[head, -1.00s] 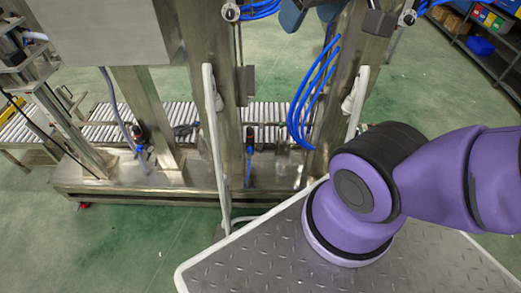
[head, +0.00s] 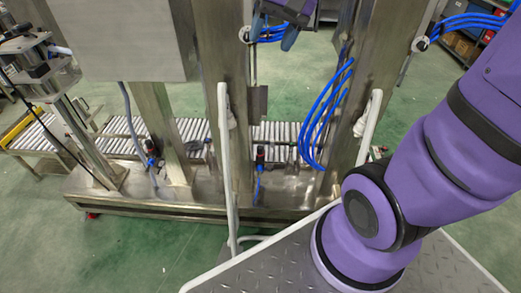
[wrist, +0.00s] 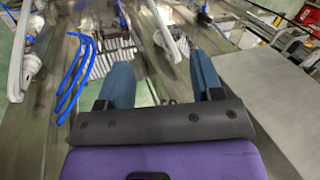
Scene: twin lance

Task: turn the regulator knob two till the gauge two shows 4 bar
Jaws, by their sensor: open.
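Two small regulator-like units with dark and red tops and blue lower parts stand low on the steel machine in the head view: a left unit (head: 152,147) and a right unit (head: 260,153). I cannot tell which is regulator knob two. No gauge face is readable. My gripper (head: 273,30) is at the top of the head view, in front of the machine's upper frame and well above both units. Its two blue fingers are apart in the wrist view (wrist: 160,60), with nothing between them. The gripper touches neither unit.
Steel posts (head: 222,70), white rails (head: 226,150) and looped blue hoses (head: 325,115) stand around the units. A roller conveyor (head: 120,135) runs behind. A grey cabinet (head: 120,40) is at upper left. Green floor is open at lower left.

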